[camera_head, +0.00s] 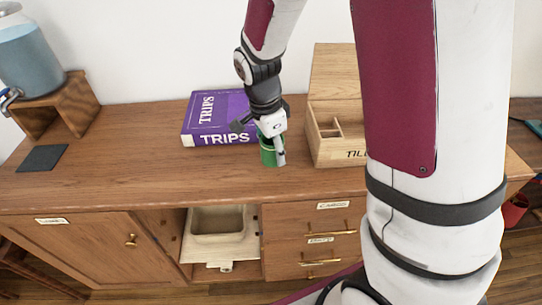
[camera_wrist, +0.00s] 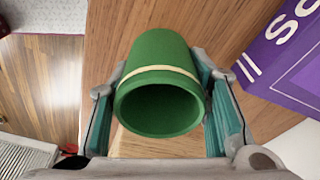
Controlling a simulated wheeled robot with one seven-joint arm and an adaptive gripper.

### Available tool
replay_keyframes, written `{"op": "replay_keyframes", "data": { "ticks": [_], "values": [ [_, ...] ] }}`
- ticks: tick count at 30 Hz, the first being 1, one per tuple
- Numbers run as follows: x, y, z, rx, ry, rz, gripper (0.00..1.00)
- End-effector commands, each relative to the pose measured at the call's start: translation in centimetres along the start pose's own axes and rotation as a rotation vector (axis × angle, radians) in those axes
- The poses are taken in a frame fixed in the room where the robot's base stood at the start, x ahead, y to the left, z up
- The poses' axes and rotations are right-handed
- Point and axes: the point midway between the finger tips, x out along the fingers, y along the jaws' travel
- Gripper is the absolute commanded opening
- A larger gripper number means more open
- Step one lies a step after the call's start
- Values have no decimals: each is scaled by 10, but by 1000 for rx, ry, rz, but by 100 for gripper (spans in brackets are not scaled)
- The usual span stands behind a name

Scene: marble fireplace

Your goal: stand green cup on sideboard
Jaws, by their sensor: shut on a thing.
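The green cup (camera_head: 268,152) is at the sideboard (camera_head: 100,165), in front of the purple book and left of the wooden box. My gripper (camera_head: 272,148) reaches down from above and is shut on the cup. In the wrist view, the green cup (camera_wrist: 160,85) with a pale band sits between the two teal finger pads of my gripper (camera_wrist: 165,105), its open mouth facing the camera. The wood sideboard top (camera_wrist: 112,50) shows around it. I cannot tell whether the cup's base touches the wood.
A purple book (camera_head: 218,115) lies behind the cup. A wooden box (camera_head: 335,140) with compartments stands to the right. A water dispenser on a stand (camera_head: 55,105) and a dark mat (camera_head: 42,158) are at the left. The top's left middle is clear. An opening below holds a pale bin (camera_head: 218,235).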

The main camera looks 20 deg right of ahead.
Motion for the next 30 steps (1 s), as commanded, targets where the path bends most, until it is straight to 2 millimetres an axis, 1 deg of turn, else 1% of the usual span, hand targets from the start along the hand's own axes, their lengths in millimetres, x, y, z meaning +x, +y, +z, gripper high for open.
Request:
{"op": "replay_keyframes", "data": {
  "ticks": [2,5,8,12,14,21,25,26,27,28,30],
  "values": [
    [1,-7,2,1,0,0,16],
    [2,-9,3,2,0,1,16],
    [12,-8,4,2,0,4,16],
    [31,-8,7,1,0,4,16],
    [35,-8,8,2,0,3,16],
    [35,-8,8,1,0,0,16],
    [39,-9,8,1,0,0,16],
    [38,-9,8,2,0,0,51],
    [38,-8,8,2,0,0,60],
    [38,-8,8,2,0,0,64],
    [38,-8,8,1,0,0,64]
  ]
}}
